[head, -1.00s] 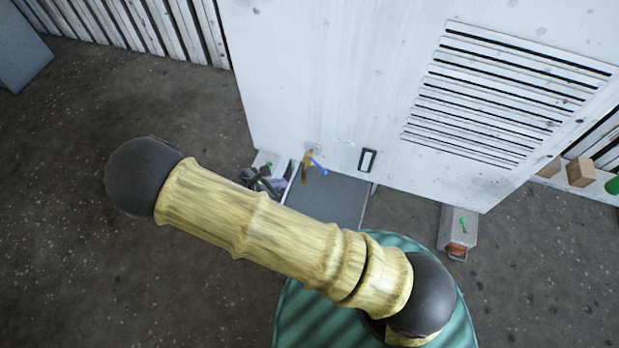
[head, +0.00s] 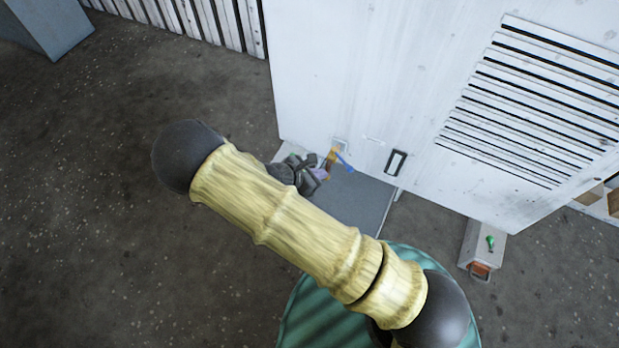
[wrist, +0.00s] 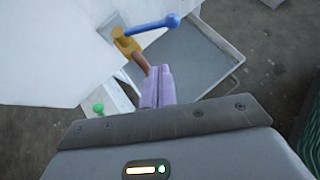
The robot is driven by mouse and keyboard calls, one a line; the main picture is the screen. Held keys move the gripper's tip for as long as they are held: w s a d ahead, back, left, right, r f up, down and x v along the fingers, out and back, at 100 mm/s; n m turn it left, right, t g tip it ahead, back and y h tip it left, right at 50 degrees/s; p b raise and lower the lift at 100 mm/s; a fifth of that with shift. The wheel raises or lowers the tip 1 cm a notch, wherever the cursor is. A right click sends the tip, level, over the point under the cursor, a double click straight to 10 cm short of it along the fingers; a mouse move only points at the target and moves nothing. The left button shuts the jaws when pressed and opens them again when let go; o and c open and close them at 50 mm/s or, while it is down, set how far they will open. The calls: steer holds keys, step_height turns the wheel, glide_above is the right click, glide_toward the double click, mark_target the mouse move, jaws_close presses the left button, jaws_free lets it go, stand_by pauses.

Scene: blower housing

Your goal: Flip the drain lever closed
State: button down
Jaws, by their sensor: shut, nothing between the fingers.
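The drain lever is a blue bar with a round knob (head: 345,161) on a yellow valve body (head: 332,155) low on the white housing. In the wrist view the blue lever (wrist: 152,24) points right and slightly up from the yellow valve (wrist: 125,42), out over the tray. A brown spout (wrist: 141,64) runs down from the valve. My gripper (wrist: 158,72) has its pale purple fingers shut and empty, below the lever and right beside the spout. I cannot tell whether they touch the spout. In the head view my gripper (head: 321,174) is just below the valve.
A grey tray (head: 357,205) lies under the valve; its raised rim shows in the wrist view (wrist: 215,38). The white housing panel (head: 345,70) stands behind. A grey box with a green knob (head: 482,250) stands to the right. The floor at left is clear.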

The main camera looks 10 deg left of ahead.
mark_target(342, 161)
steer(key=w+d+b, duration=0.1)
steer(key=d, duration=0.1)
steer(key=w+d+b, duration=0.2)
steer(key=shift+w+f, duration=0.15)
steer(key=shift+w, duration=0.1)
stand_by(0.3)
